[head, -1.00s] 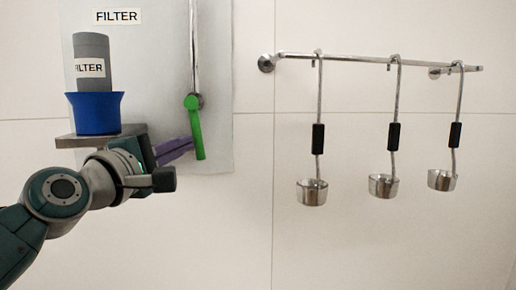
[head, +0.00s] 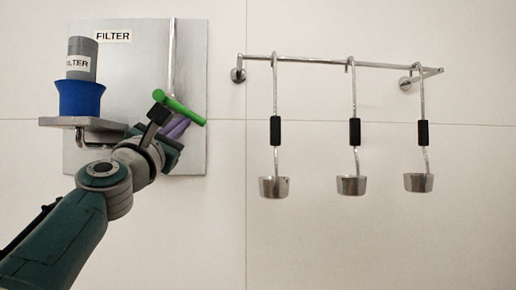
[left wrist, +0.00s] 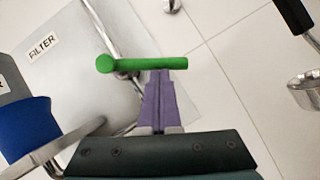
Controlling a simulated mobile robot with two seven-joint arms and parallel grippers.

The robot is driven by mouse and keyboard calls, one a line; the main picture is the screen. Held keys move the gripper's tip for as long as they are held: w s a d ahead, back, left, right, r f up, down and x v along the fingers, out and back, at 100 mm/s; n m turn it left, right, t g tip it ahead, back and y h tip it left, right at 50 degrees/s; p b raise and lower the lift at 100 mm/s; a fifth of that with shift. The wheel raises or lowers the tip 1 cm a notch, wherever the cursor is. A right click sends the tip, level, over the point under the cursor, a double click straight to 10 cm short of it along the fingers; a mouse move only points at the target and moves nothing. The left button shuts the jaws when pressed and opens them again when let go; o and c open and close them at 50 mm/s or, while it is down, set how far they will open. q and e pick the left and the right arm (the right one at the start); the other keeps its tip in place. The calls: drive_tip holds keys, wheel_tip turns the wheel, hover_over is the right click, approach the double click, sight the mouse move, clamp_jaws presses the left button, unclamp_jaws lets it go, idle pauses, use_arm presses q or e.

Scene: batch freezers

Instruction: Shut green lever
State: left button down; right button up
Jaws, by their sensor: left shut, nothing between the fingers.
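The green lever (head: 182,109) is on a metal pipe against the grey panel, and its handle slopes down to the right, nearer level than upright. In the left wrist view the lever (left wrist: 150,64) lies across the picture. My left gripper (head: 177,126) is just below the handle, its purple fingers shut with nothing between them. In the left wrist view the fingertips (left wrist: 161,74) meet the handle's lower edge and look to be touching it. My right gripper is in neither view.
Several ladles hang from a rail (head: 320,62) on the right. The tiled wall between is clear.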

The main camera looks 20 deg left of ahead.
use_arm(q)
drive_tip(key=n+y, duration=0.1)
drive_tip(key=n, duration=0.1)
drive_tip(key=d+r+n+g+y, duration=0.1)
drive_tip(key=n+y, duration=0.1)
drive_tip(key=n, duration=0.1)
drive_tip(key=w+r+n+y+b, duration=0.1)
drive_tip(key=n+y, duration=0.1)
drive_tip(key=shift+d+r+n, duration=0.1)
drive_tip(key=shift+d+n, duration=0.15)
drive_tip(key=shift+n, duration=0.15)
drive_tip(key=shift+w+d+r, duration=0.1)
drive_tip(key=shift+d+r, duration=0.05)
drive_tip(key=shift+r, duration=0.2)
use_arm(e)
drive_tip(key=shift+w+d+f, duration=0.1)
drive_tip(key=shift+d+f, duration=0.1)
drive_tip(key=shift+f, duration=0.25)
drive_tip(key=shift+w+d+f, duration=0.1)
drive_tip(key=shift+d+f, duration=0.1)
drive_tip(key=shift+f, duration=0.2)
use_arm(q)
drive_tip(key=shift+r, duration=0.1)
drive_tip(key=shift+d, duration=0.1)
